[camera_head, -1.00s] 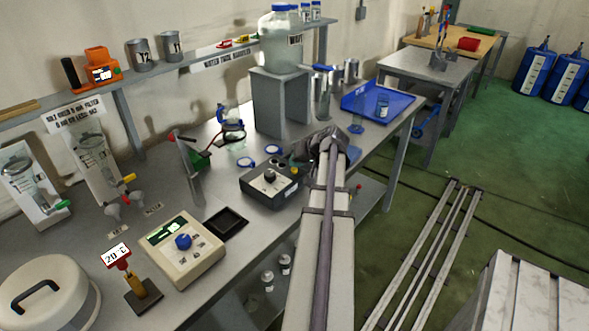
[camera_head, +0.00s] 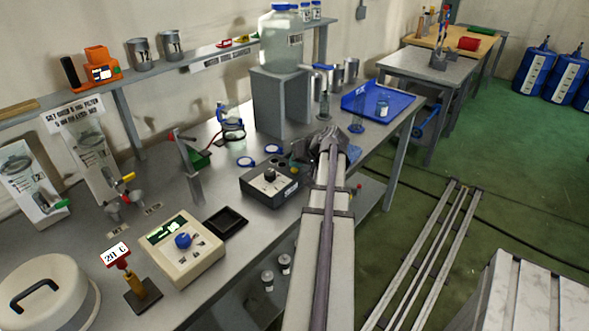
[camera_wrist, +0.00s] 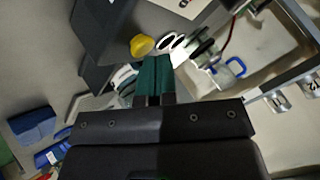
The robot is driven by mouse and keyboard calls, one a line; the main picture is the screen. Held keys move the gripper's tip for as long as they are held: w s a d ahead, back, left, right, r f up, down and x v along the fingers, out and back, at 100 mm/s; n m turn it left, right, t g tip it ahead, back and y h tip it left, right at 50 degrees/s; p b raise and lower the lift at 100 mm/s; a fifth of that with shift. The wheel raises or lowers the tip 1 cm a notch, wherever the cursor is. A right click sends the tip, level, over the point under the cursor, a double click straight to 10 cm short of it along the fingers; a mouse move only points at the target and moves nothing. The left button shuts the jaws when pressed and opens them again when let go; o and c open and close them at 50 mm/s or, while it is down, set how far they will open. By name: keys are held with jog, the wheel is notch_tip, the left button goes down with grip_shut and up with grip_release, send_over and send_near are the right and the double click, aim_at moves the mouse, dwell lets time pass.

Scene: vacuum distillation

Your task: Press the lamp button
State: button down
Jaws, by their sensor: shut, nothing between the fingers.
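My gripper (camera_wrist: 155,72) shows in the wrist view with its green fingers together and nothing between them. A round yellow piece (camera_wrist: 141,45) lies just beyond the fingertips, slightly left; I cannot tell whether they touch. I cannot tell whether this piece is the lamp button. In the head view my wrist hangs over the bench beside a black control box (camera_head: 270,185) with a dark knob on top. My own arm hides most of the gripper there. No button plainly marked as the lamp's can be made out.
A cream control unit (camera_head: 183,247) with a blue knob stands left of the black box, with a black tray (camera_head: 226,222) between them. A grey stand (camera_head: 281,104) carries a large bottle (camera_head: 281,40) behind. A blue tray (camera_head: 362,98) lies farther along the bench.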

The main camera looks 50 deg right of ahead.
jog(key=shift+f, duration=0.35)
jog(key=shift+r, duration=0.1)
jog(key=shift+r+p, duration=0.35)
jog(key=shift+r, duration=0.05)
notch_tip(320, 180, up, 6)
jog(key=p, duration=0.6)
jog(key=shift+r, duration=0.15)
